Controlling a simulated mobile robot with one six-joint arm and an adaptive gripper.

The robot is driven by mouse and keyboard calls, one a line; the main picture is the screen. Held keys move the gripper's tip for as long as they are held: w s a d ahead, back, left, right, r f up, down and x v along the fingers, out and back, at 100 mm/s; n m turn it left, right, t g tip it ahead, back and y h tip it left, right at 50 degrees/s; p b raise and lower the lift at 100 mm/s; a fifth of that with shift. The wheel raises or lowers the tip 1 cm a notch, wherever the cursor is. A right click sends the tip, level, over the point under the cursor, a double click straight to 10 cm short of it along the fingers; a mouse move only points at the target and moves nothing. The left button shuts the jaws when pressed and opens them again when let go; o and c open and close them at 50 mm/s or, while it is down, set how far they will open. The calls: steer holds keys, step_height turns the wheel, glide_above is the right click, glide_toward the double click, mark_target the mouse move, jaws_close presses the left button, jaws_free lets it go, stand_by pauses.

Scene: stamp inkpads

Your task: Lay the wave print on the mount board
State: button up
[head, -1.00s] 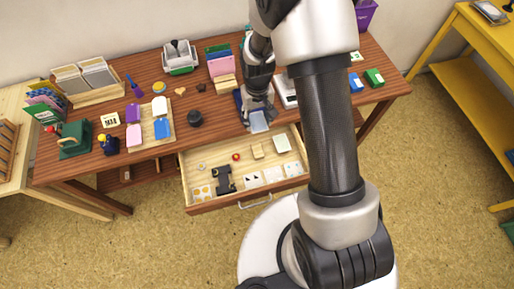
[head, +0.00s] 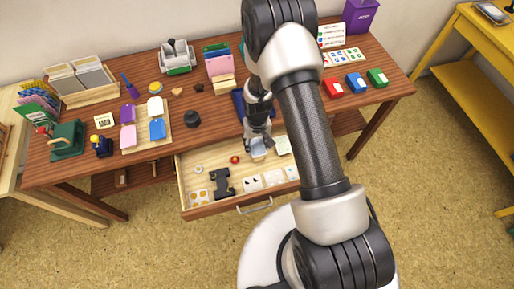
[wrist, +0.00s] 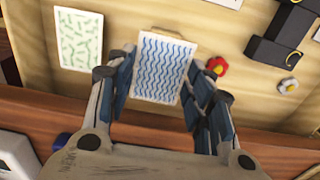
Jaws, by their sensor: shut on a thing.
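The wave print (wrist: 163,68) is a pale card with blue wavy lines. My gripper (wrist: 160,78) is shut on it, with a finger at each side edge. In the head view the print (head: 259,154) is below my gripper (head: 257,143), over the open drawer (head: 186,178). A dark blue flat board (head: 239,104) lies on the table behind my gripper, partly hidden by my arm. I cannot tell for sure whether it is the mount board.
The drawer holds a green-patterned card (wrist: 78,38), a red round thing (wrist: 216,66), a black object (head: 221,181) and several cards. A black round pot (head: 192,119) stands left of the blue board. Red (head: 332,88), blue (head: 356,83) and green (head: 377,78) pads sit at the right.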

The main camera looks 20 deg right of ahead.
mark_target(257, 147)
steer(key=shift+f+b, duration=0.3)
steer(key=shift+f, duration=1.1)
steer(key=shift+f+b, duration=0.35)
steer(key=shift+f, duration=0.05)
steer(key=shift+o, duration=1.2)
steer(key=shift+f, duration=0.1)
steer(key=o, duration=0.5)
steer(key=shift+r, duration=0.2)
